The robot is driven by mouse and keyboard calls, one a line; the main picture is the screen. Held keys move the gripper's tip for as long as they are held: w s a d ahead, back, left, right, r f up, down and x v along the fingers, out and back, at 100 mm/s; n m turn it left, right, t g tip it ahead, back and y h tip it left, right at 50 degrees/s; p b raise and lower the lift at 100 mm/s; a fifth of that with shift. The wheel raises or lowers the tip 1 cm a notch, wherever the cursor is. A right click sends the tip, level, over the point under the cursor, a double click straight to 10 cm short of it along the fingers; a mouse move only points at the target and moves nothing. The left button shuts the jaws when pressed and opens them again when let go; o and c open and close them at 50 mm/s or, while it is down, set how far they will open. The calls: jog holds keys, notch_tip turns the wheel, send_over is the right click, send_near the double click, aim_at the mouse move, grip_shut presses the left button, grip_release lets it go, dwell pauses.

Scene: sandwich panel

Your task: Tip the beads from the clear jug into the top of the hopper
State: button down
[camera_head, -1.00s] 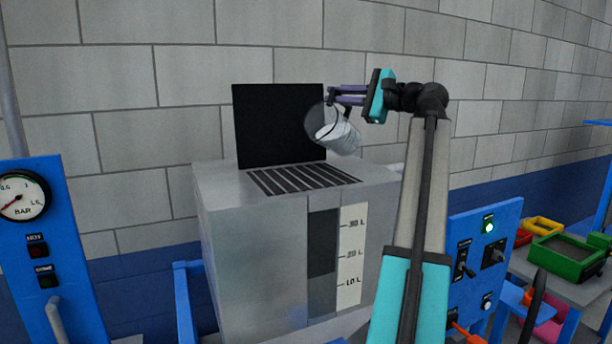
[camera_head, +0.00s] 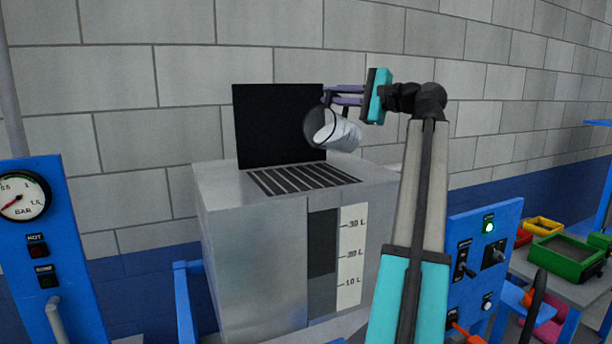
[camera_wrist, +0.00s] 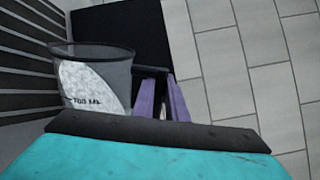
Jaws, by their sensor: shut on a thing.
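The clear jug (camera_head: 322,126) is held in the air above the hopper, tilted strongly with its mouth towards the left. White beads (camera_head: 340,134) lie along its lower side, and I see none falling. My gripper (camera_head: 345,95) is shut on the jug from the right. In the wrist view the jug (camera_wrist: 115,62) shows with beads (camera_wrist: 92,86) heaped to one side; the gripper's purple fingers (camera_wrist: 162,100) are beside it. The hopper (camera_head: 252,262) is a grey metal box with a slotted grate (camera_head: 300,178) on top. The jug's mouth is over the grate.
A black upright panel (camera_head: 270,125) stands behind the grate, close to the jug's left. A blue gauge post (camera_head: 75,250) is at the left. A blue switch panel (camera_head: 480,262) with a lit green lamp is at the right. Coloured bins (camera_head: 565,255) are farther right.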

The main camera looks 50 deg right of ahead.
jog(key=shift+a, duration=0.2)
jog(key=shift+a+n+b, duration=0.25)
jog(key=shift+n+b, duration=0.05)
jog(key=shift+b, duration=0.05)
jog(key=shift+s+a+r+n+b, duration=0.15)
jog(key=shift+a+r+n+b, duration=0.15)
jog(key=shift+a+b, duration=0.4)
jog(key=shift+s+a+r+n+b, duration=0.1)
jog(key=shift+a+r+n+b, duration=0.1)
jog(key=shift+a+n+b, duration=0.35)
jog(key=shift+s+a+r+n+b, duration=0.15)
jog(key=shift+a+n+b, duration=0.15)
jog(key=shift+a+b, duration=0.25)
jog(key=shift+w+a+r+n+b, duration=0.1)
jog(key=shift+a+r+n+b, duration=0.2)
jog(key=shift+b, duration=0.35)
jog(key=shift+s+a+r+n+b, duration=0.1)
jog(key=shift+a+n+b, duration=0.15)
jog(key=shift+a+b, duration=0.3)
jog(key=shift+s+a+r+n+b, duration=0.15)
jog(key=shift+a+n+b, duration=0.75)
jog(key=shift+b, duration=0.25)
jog(key=shift+s+a+r+n+p, duration=0.1)
jog(key=shift+a+n+p, duration=0.7)
jog(key=shift+a+p, duration=0.55)
jog(key=shift+d, duration=0.2)
